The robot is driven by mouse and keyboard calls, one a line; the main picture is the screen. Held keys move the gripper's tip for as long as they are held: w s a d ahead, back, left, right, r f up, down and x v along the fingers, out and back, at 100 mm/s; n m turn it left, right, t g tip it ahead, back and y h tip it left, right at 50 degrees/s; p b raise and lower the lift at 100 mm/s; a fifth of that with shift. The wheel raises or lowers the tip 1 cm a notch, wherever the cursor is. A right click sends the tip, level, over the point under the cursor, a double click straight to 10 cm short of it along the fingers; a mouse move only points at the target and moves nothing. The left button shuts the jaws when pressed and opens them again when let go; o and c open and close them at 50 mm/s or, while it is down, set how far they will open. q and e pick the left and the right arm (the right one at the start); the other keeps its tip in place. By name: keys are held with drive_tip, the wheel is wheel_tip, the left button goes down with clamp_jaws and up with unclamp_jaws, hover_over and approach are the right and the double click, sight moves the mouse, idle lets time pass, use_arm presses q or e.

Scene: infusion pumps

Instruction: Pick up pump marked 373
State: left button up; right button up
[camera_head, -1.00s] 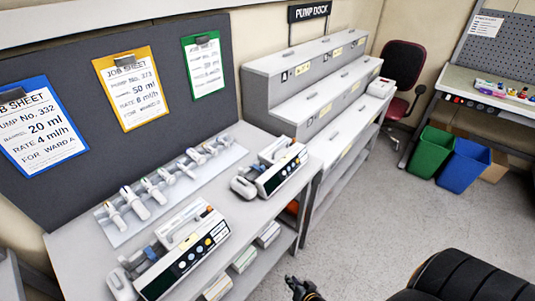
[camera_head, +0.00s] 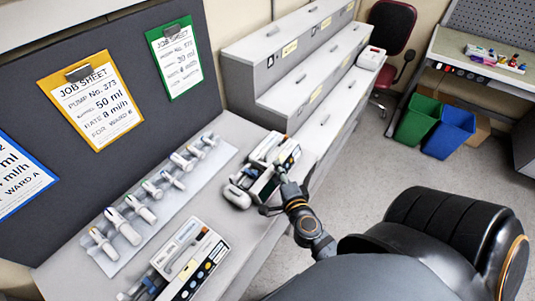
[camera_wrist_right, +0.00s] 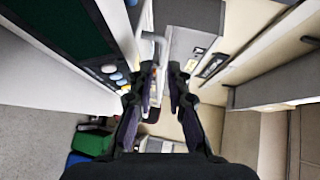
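Two infusion pumps stand on the grey bench. The far pump (camera_head: 262,170) is white and grey; its number cannot be read. The near pump (camera_head: 190,262) is white with a dark front panel and coloured buttons, and its number is also unreadable. My right gripper (camera_head: 281,184) is at the right side of the far pump, covering part of its front. A pale curved handle (camera_wrist_right: 154,42) shows beyond the fingertips. Contact cannot be told. My left gripper is out of view.
A yellow job sheet (camera_head: 93,100) reads pump No. 373, 50 ml. Several syringes lie on a pale mat (camera_head: 178,205) behind the pumps. The stepped grey pump dock (camera_head: 290,75) stands beyond. Green (camera_head: 418,122) and blue (camera_head: 449,135) bins sit on open floor.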

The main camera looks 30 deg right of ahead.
sight(270, 150)
drive_tip(key=shift+w+r, duration=0.3)
drive_tip(key=shift+r, duration=0.15)
drive_tip(key=p+x, duration=0.1)
drive_tip(key=x, duration=0.1)
drive_tip(key=shift+w+d+f, duration=0.25)
drive_tip(key=shift+d, duration=0.05)
drive_tip(key=x, duration=0.3)
drive_tip(key=shift+w, duration=0.15)
drive_tip(key=x, duration=0.3)
drive_tip(key=shift+w+f+p, duration=0.1)
drive_tip(key=shift+f+p, duration=0.1)
drive_tip(key=shift+p, duration=0.1)
drive_tip(key=shift+f, duration=0.1)
drive_tip(key=shift+a, duration=0.1)
clamp_jaws()
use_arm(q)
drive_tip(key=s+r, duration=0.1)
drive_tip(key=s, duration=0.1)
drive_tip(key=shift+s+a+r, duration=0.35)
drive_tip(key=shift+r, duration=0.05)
use_arm(e)
drive_tip(key=shift+r, duration=0.25)
